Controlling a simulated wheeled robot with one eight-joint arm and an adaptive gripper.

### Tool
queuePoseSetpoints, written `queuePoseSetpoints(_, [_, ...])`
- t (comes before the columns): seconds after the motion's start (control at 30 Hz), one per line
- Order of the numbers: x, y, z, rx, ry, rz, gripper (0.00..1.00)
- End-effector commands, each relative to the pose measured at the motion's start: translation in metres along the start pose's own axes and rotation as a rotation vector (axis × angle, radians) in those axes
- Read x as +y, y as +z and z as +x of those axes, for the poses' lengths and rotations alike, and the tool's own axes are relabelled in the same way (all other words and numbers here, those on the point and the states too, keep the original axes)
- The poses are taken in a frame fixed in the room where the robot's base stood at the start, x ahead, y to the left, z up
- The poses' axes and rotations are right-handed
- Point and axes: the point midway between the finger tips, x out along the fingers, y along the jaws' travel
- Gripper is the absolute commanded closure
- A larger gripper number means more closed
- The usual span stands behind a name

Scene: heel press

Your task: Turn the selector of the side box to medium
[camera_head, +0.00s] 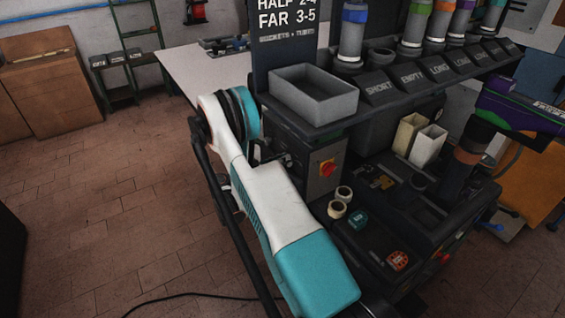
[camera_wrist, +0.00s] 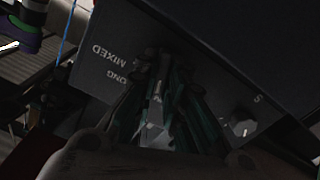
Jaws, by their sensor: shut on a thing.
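The side box (camera_wrist: 215,85) fills much of the wrist view, a dark box with pale lettering. "MIXED" and part of "LONG" can be read, tilted, left of the fingers. My gripper (camera_wrist: 160,82) reaches onto this face, its dark-green fingers drawn together around the selector, which they hide almost fully. Its pointer and setting cannot be read. A second, pale knob (camera_wrist: 242,123) sits to the right, apart from the fingers. In the head view the side box (camera_head: 292,147) stands below the shelf, behind my white and teal arm; the fingertips are not clear there.
A grey tray (camera_head: 314,98) and labelled tubes stand on the shelf above. Rings and a press (camera_head: 470,150) are at the right. Open brick floor (camera_head: 110,220) lies left.

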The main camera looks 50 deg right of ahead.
Motion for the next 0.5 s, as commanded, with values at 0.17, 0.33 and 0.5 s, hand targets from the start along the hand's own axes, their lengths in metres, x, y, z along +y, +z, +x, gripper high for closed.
queuePoseSetpoints(0.17, [-0.0002, 0.0010, -0.0005, -0.002, -0.001, -0.001, 0.80])
queuePoseSetpoints(0.33, [-0.0002, 0.0007, -0.0003, -0.001, 0.000, -0.001, 0.69])
queuePoseSetpoints(0.5, [-0.0001, 0.0004, -0.0002, -0.001, 0.000, -0.001, 0.69])
